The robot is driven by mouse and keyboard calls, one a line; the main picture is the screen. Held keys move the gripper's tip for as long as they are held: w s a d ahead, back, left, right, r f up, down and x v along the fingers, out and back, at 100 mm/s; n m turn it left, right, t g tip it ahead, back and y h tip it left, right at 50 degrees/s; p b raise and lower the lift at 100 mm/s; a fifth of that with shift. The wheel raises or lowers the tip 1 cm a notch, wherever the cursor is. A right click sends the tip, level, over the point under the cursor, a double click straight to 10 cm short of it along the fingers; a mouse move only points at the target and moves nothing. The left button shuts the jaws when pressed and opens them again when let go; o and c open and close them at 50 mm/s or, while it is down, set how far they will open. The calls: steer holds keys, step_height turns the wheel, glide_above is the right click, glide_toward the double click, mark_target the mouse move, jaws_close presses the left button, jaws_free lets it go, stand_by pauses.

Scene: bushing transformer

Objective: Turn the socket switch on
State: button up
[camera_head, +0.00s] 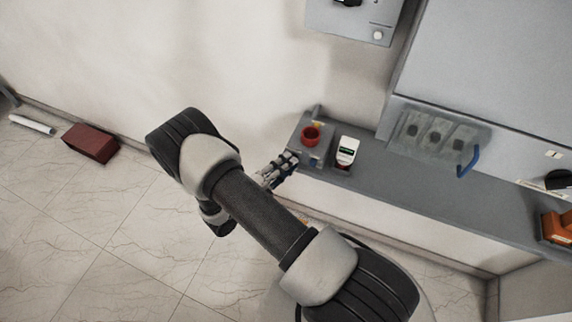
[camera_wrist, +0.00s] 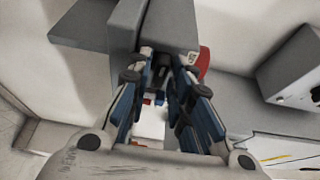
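A grey socket box (camera_head: 318,146) with a round red part (camera_head: 311,135) on top stands at the left end of the grey shelf. My gripper (camera_head: 284,163) is just left of this box, at its side. In the wrist view my gripper's two fingers (camera_wrist: 167,62) are apart, with the grey box (camera_wrist: 165,25) beyond their tips. The red part (camera_wrist: 204,62) shows behind the right finger. Small white and red details (camera_wrist: 150,98) show between the fingers. I cannot make out the switch itself or whether the fingertips touch the box.
A white device with a dark display (camera_head: 347,151) stands right of the box on the shelf (camera_head: 405,184). A grey panel with a blue handle (camera_head: 468,161) is further right. An orange tool (camera_head: 556,229) lies at the right end. A dark red block (camera_head: 90,143) is on the floor.

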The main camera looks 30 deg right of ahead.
steer(key=shift+c, duration=0.4)
jaws_close()
steer(key=shift+m, duration=0.3)
steer(key=m+t+y, duration=0.1)
steer(key=m+y, duration=0.1)
steer(key=m, duration=0.2)
steer(key=m+t+y, duration=0.1)
steer(key=m+y, duration=0.1)
steer(key=m, duration=0.2)
steer(key=m+t+y+p, duration=0.1)
steer(key=m+y, duration=0.1)
steer(key=m, duration=0.2)
steer(key=shift+s+d+r+m+y, duration=0.3)
steer(key=shift+s+r+m, duration=0.1)
steer(key=shift+r, duration=0.1)
stand_by(0.5)
